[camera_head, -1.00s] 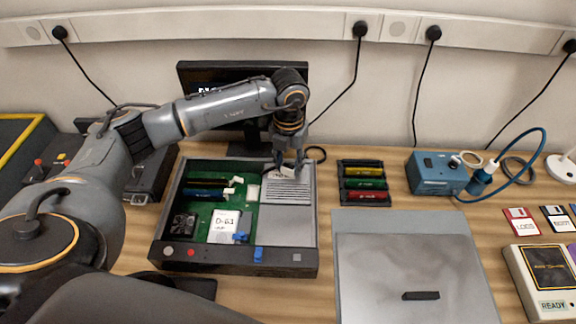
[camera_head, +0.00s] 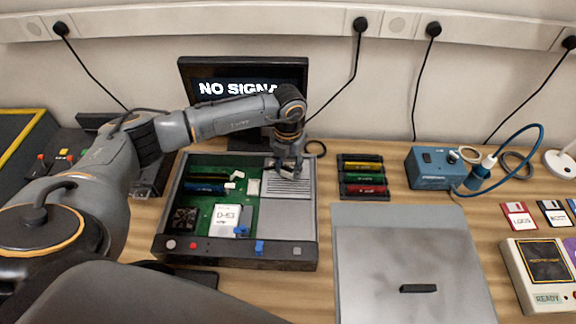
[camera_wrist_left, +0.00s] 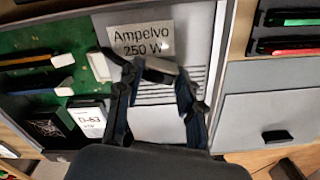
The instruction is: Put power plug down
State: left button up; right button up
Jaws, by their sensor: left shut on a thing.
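My left gripper (camera_head: 287,167) is over the back right part of the open computer case (camera_head: 165,238), at the grey power supply (camera_head: 287,215). In the wrist view its fingers (camera_wrist_left: 150,82) stand in front of the power supply's "Ampelvo 250 W" label. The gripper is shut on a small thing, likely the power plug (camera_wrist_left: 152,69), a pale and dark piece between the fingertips. Its shape is hard to make out, and in the head view the fingers hide it. I cannot tell whether it touches the power supply. My right gripper is not in view.
A monitor (camera_head: 215,72) reading "NO SIGNAL" stands behind the case. A rack of coloured modules (camera_head: 363,178), a blue box (camera_head: 435,172) and a grey panel (camera_head: 400,245) lie to the right. Black cords hang from the wall rail. A strip of bare table lies right of the case.

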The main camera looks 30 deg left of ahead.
aim_at(288, 170)
pick_arm(q)
jog(key=shift+f, duration=0.25)
jog(key=o, duration=0.9)
jog(key=shift+o, duration=0.2)
jog(key=shift+r, duration=0.1)
jog(key=shift+r+p, duration=0.4)
jog(key=shift+r, duration=0.1)
notch_tip(288, 170, up, 12)
jog(key=b, duration=0.3)
